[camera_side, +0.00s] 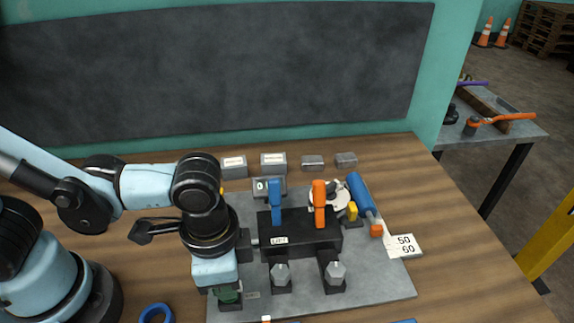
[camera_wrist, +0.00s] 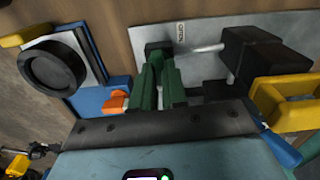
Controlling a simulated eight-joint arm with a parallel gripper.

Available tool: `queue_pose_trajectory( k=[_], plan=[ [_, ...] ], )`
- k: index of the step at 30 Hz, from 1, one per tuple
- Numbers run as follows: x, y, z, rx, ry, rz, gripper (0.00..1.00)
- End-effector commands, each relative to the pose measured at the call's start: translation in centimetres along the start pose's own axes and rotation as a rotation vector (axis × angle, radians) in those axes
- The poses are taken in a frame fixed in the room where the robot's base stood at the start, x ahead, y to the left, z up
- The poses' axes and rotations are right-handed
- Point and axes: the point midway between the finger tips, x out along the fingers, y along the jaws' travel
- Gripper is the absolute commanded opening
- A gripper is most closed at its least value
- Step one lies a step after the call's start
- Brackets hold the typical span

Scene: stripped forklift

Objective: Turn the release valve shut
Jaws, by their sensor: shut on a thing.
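My gripper (camera_side: 227,294) points down at the front left of the grey plate (camera_side: 370,290), and its green fingers (camera_wrist: 159,66) are close together in the wrist view. They are shut on a small part at a dark block (camera_wrist: 158,46), where the release valve appears to be. The fingers hide most of that part, so I cannot tell how far it is turned. A pale rod (camera_wrist: 205,49) runs from beside this block to a larger black block (camera_wrist: 252,52). A small label (camera_side: 252,295) lies on the plate just right of my gripper.
A black block (camera_side: 300,238) with a blue lever (camera_side: 276,203) and an orange lever (camera_side: 319,204) stands right of my gripper. Small grey boxes (camera_side: 273,163) line the back. A blue ring (camera_side: 157,313) lies at the front left.

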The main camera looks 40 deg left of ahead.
Motion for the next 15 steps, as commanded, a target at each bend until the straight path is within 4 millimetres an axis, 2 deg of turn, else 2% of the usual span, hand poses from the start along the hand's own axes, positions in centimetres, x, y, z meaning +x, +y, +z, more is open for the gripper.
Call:
queue_pose_trajectory(
  k=[15],
  plan=[
    [-0.02, 0.00, 0.00, 0.067, -0.001, 0.000, 0.00]
  ],
)
